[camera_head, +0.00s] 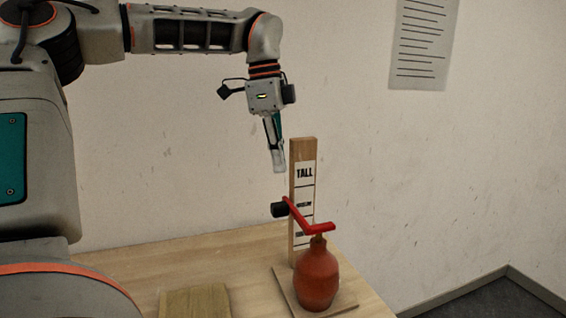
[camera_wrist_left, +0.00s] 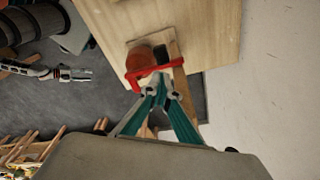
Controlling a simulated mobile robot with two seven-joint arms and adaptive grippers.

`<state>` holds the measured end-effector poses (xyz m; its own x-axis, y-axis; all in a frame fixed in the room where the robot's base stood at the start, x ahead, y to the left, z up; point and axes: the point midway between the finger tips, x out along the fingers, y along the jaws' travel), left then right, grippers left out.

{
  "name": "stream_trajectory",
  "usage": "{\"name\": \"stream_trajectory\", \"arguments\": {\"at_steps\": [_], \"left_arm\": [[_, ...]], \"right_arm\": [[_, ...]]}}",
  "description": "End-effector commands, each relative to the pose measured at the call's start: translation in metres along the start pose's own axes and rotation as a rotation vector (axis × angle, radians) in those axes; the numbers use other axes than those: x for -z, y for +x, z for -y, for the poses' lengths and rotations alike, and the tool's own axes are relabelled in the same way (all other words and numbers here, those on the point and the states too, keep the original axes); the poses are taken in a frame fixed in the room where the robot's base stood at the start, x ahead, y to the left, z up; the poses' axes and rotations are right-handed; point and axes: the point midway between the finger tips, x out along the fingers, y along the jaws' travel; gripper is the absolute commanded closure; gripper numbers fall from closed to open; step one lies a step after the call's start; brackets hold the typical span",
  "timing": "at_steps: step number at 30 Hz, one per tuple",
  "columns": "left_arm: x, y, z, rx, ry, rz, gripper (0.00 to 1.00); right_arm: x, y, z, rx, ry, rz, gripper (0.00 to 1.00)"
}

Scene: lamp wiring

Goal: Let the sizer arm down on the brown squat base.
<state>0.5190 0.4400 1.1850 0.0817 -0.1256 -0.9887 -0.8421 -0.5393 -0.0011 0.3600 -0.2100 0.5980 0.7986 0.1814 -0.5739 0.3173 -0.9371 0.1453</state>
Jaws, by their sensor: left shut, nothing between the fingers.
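The sizer is an upright wooden post (camera_head: 303,150) marked TALL at its top, with lower marks. Its red arm (camera_head: 320,229) sits low on the post, with a black knob (camera_head: 279,210) on the left. The brown squat base (camera_head: 317,277) is a rounded reddish-brown jar standing on the sizer's foot board (camera_head: 287,297), under the arm's end. The arm's end is at the neck top; I cannot tell whether they touch. My left gripper (camera_head: 279,167) is shut and empty, above the arm and left of the post top. The wrist view shows the red arm (camera_wrist_left: 150,76) beyond the fingers (camera_wrist_left: 160,92).
The wooden table (camera_head: 240,262) is mostly bare, with a flat wooden block (camera_head: 195,302) at its front. A printed sheet (camera_head: 422,40) hangs on the wall. In the left wrist view my right gripper (camera_wrist_left: 86,75) shows small, away from the table, with wooden furniture (camera_wrist_left: 28,148) below it.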

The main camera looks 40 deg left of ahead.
Motion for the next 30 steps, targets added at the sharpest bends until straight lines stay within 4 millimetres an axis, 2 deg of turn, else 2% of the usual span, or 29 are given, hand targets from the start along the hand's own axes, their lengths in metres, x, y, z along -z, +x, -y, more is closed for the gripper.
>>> {"name": "stream_trajectory", "arguments": {"at_steps": [3, 16, 21, 30], "left_arm": [[0.002, -0.017, -0.001, 0.004, 0.0, -0.001, 1.0], [0.009, -0.063, -0.001, 0.003, -0.001, -0.001, 1.0], [0.012, -0.081, -0.001, 0.003, 0.0, -0.001, 1.0], [0.013, -0.084, 0.0, -0.001, 0.0, 0.0, 1.0]], "right_arm": [[0.002, -0.004, 0.002, 0.004, 0.004, 0.004, 0.6], [0.015, -0.015, 0.005, 0.016, 0.026, 0.003, 0.6], [0.027, -0.021, 0.004, 0.016, 0.032, -0.008, 0.6], [0.027, -0.022, 0.004, 0.017, 0.035, -0.004, 0.6]]}}
